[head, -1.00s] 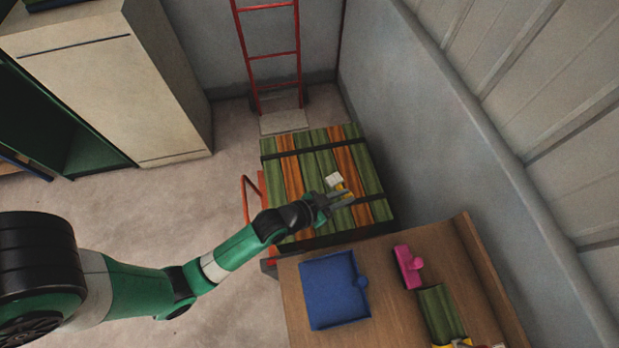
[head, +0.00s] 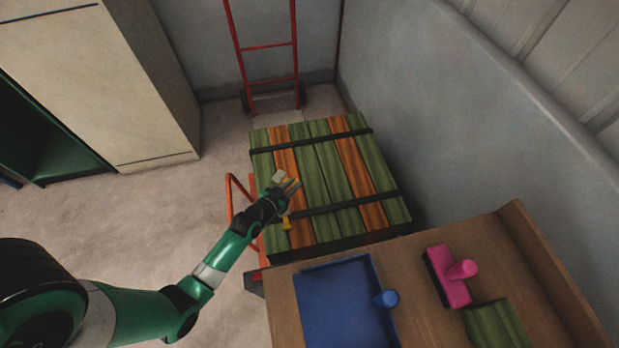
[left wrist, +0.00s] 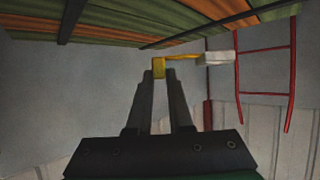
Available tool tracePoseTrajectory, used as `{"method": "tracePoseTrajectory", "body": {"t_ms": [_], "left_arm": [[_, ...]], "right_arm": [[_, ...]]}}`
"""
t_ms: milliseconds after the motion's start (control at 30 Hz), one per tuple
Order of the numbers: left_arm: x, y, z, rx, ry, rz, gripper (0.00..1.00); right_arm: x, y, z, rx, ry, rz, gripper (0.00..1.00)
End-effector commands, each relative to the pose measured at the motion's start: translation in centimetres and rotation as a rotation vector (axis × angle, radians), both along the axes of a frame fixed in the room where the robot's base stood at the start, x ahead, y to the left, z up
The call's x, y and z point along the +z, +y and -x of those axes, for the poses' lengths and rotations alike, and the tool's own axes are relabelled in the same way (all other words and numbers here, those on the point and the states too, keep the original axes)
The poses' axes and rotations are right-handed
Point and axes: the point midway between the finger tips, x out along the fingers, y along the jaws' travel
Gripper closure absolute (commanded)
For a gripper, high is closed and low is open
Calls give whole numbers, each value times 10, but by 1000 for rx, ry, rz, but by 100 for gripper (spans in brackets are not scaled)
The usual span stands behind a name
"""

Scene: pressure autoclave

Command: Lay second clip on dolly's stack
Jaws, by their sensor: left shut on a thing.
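The stack of green and orange slats (head: 345,185), crossed by two dark straps, lies beyond the wooden table. My left gripper (head: 291,187) is over its left part, near the closer strap, shut on a clip. The clip's white block (head: 278,177) shows beside the fingers. In the left wrist view the fingertips (left wrist: 159,74) grip the clip's yellow end (left wrist: 158,66). A yellow bar joins it to the white block (left wrist: 215,58). My right gripper is not in view.
A red ladder-like frame with small wheels (head: 268,47) stands against the back wall. An orange-red rail (head: 230,200) runs beside the stack's left side. The wooden table (head: 415,265) holds a blue tray (head: 335,305), a pink-handled tool (head: 449,276) and a green slatted piece (head: 495,325).

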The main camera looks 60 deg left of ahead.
Motion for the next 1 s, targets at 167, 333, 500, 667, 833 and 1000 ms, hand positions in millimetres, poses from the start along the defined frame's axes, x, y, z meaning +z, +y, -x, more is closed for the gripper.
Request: {"method": "tracePoseTrajectory", "body": {"t_ms": [167,333,500,667,833,1000], "left_arm": [[-27,0,0,-1,2,1,100],[-60,0,0,-1,1,1,100],[-62,0,-1,-1,-1,-1,100],[-87,-1,0,-1,2,1,100],[-101,0,0,-1,0,0,100],[-98,0,0,-1,0,0,100]], "right_arm": [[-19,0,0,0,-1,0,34],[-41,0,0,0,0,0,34],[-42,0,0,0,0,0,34],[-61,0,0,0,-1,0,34],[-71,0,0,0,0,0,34],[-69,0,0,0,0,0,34]]}}
